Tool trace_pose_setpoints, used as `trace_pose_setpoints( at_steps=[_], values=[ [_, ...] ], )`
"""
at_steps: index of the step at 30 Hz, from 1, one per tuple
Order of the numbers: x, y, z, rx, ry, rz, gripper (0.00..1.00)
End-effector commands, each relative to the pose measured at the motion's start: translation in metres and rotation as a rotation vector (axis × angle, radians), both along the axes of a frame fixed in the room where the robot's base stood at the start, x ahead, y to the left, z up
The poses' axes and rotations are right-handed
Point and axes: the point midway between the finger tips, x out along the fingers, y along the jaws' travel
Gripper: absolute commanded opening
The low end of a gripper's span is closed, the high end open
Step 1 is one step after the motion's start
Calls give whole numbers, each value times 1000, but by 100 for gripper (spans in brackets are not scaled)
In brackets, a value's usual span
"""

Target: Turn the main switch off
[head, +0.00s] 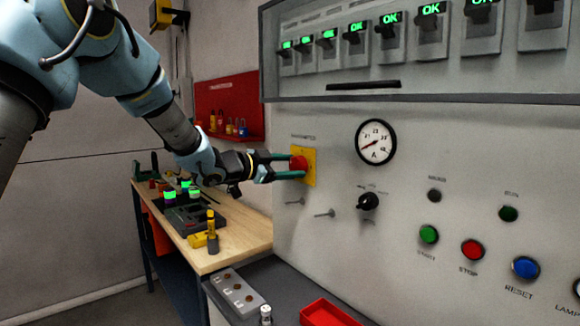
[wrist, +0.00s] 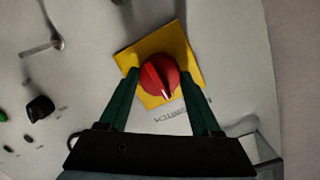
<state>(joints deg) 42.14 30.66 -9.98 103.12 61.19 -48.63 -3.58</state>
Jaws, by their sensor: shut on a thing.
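The main switch is a red rotary knob (head: 298,163) on a square yellow plate (head: 311,168), at the left of the grey panel. In the wrist view the red knob (wrist: 159,76) sits on the yellow plate (wrist: 184,51). Its white pointer mark is turned toward the printed label, which appears upside down below the plate. My gripper (head: 291,166) reaches the knob from the left, with green fingers above and below it. In the wrist view my gripper (wrist: 160,80) has a finger on each side, shut on the knob.
The panel carries a round gauge (head: 376,142), a black selector (head: 368,201), green, red and blue buttons, and a row of breakers marked OK above. A wooden workbench (head: 236,240) with tools stands at left. A red tray (head: 328,314) lies below the panel.

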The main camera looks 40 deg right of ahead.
Motion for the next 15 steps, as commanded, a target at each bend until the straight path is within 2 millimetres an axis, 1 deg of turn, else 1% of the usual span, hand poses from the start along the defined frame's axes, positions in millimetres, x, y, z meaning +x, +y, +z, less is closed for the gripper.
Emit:
trace_pose_setpoints(
  at_steps=[3, 4, 11, 15],
  values=[
    [0, 0, -1, 2, 2, 0, 9],
    [0, 0, -1, 2, 2, 0, 68],
    [0, 0, -1, 1, 0, 0, 94],
    [0, 0, 0, 1, 0, 1, 95]
  ],
)
